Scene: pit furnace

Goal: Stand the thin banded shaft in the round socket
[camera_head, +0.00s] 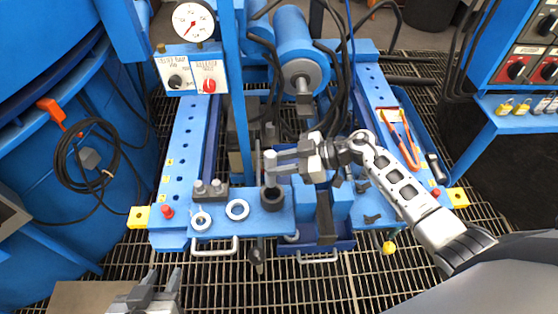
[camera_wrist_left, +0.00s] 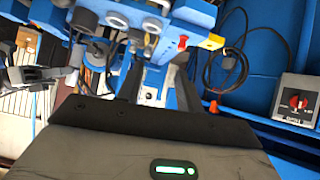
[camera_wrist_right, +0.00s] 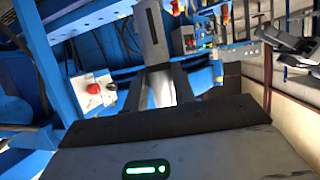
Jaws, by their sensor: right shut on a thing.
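The thin banded shaft (camera_head: 270,157) is upright in the head view, its pale top just above my right gripper's fingers. My right gripper (camera_head: 276,168) is shut on it. In the right wrist view the grey shaft (camera_wrist_right: 153,45) with a dark band stands between the fingers. The black round socket (camera_head: 272,202) is on the blue bench plate directly below the shaft. The shaft's lower end meets the socket's mouth in the picture; I cannot tell how deep it sits. My left gripper (camera_head: 158,284) is open and empty, in front of the bench at lower left.
A pale ring (camera_head: 237,209) and a smaller ringed fitting (camera_head: 201,219) sit left of the socket. A pressure gauge (camera_head: 194,21) and knob panels stand behind. Black hoses hang behind the socket.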

